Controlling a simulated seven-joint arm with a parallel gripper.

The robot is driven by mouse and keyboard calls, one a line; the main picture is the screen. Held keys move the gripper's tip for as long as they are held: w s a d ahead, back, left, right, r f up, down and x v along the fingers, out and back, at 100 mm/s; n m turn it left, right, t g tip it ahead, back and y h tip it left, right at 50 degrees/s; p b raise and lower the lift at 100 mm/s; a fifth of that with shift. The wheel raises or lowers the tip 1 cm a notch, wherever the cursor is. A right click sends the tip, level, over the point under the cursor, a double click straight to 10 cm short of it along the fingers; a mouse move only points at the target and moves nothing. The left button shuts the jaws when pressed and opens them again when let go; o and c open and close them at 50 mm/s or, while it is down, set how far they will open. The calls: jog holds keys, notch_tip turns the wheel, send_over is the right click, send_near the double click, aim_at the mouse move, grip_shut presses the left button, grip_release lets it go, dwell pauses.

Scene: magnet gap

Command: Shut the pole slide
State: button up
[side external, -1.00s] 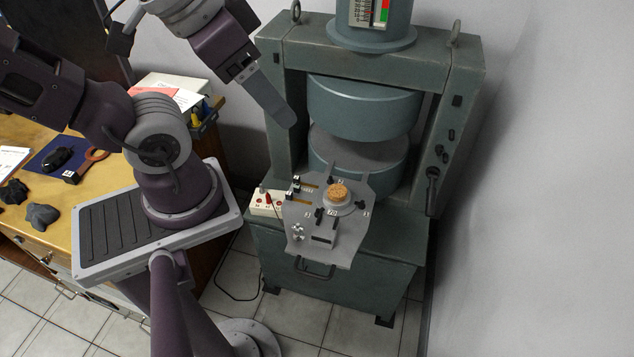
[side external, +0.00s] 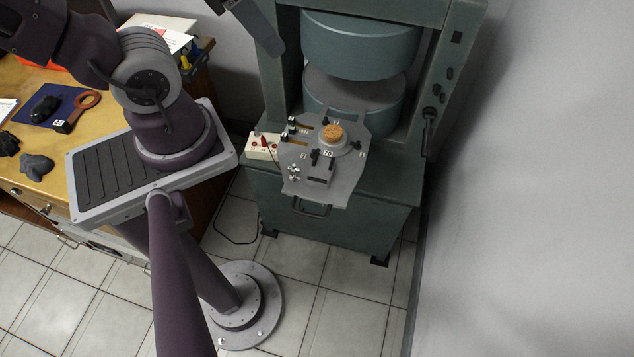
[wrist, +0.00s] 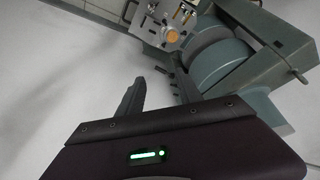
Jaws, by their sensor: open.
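The magnet (side external: 352,50) stands in a grey-green frame, its upper and lower round poles apart with a gap between them. In front of it is a grey plate (side external: 338,185) bearing small black knobs, levers, orange-brown slots (side external: 296,141) and a cork-coloured disc (side external: 333,132). I cannot tell which small part is the pole slide.
A white box (side external: 262,147) with red parts sits at the plate's left. A grey wall (side external: 540,180) closes the right side.

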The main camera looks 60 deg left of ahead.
jog(key=w+a+f+m+y, duration=0.1)
jog(key=m, duration=0.1)
jog(key=w+a+f+m+g+y, duration=0.1)
jog(key=w+f+m, duration=0.1)
jog(key=w+a+f+m+g+y, duration=0.1)
jog(key=shift+w+a+f+m, duration=0.25)
jog(key=shift+a+f+m, duration=0.15)
jog(key=c, duration=0.7)
jog(key=w+f+m, duration=0.2)
jog(key=m, duration=0.1)
jog(key=w+f+m+y, duration=0.1)
jog(key=w+f+m, duration=0.1)
jog(key=m, duration=0.1)
jog(key=w+f+m, duration=0.2)
jog(key=f, duration=0.1)
jog(key=shift+w+m+y, duration=0.15)
jog(key=shift+m+y, duration=0.25)
grip_shut()
jog(key=m+h, duration=0.2)
jog(key=m, duration=1)
send_near(350, 148)
jog(key=s+d+r, duration=0.3)
jog(key=s+d, duration=0.1)
jog(key=x, duration=0.9)
jog(key=shift+w+a+f, duration=0.15)
jog(key=shift+w+f, duration=0.05)
jog(key=shift+f, duration=0.05)
jog(key=shift+w+a+r, duration=0.1)
jog(key=shift+w+a, duration=1.35)
